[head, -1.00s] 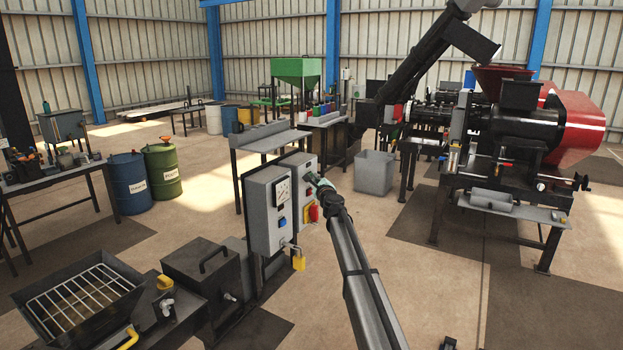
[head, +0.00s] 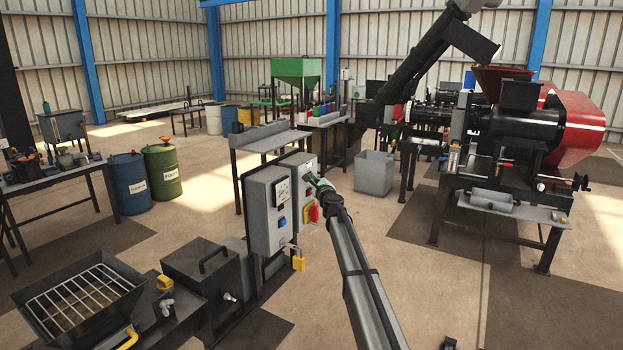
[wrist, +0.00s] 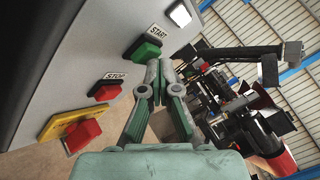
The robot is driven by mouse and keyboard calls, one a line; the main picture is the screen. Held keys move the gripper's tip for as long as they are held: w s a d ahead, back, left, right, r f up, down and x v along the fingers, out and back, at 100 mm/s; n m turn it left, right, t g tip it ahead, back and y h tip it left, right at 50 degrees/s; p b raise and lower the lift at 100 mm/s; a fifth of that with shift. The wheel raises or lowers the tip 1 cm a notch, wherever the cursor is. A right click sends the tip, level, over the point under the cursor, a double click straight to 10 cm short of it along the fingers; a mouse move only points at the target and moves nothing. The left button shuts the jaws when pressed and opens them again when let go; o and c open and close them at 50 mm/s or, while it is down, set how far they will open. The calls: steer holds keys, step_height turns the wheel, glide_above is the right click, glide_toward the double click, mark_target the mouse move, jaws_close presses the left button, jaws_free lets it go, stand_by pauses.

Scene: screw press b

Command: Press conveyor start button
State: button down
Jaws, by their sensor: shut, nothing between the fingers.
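The green start button (wrist: 146,51) sits on the front of a grey control box in the wrist view, under a START label (wrist: 158,31). My gripper (wrist: 158,66) is shut and empty, with its fingertips right beside the green button; I cannot tell whether they touch it. In the head view my gripper (head: 313,179) is at the front of the grey control box (head: 297,165), and the start button is hidden there.
A red stop button (wrist: 106,92) and a red switch on a yellow plate (wrist: 79,134) are on the same panel. A second grey box with a gauge (head: 268,212) stands beside it, with a yellow padlock (head: 299,262) below. A grey bin (head: 374,172) stands behind.

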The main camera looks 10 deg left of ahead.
steer(key=shift+s+d, duration=0.25)
steer(key=shift+d, duration=0.3)
steer(key=shift+d, duration=0.1)
steer(key=d, duration=0.1)
steer(key=s+d, duration=0.1)
steer(key=d, duration=0.2)
steer(key=shift+s+d, duration=0.3)
steer(key=shift+s, duration=0.05)
stand_by(0.5)
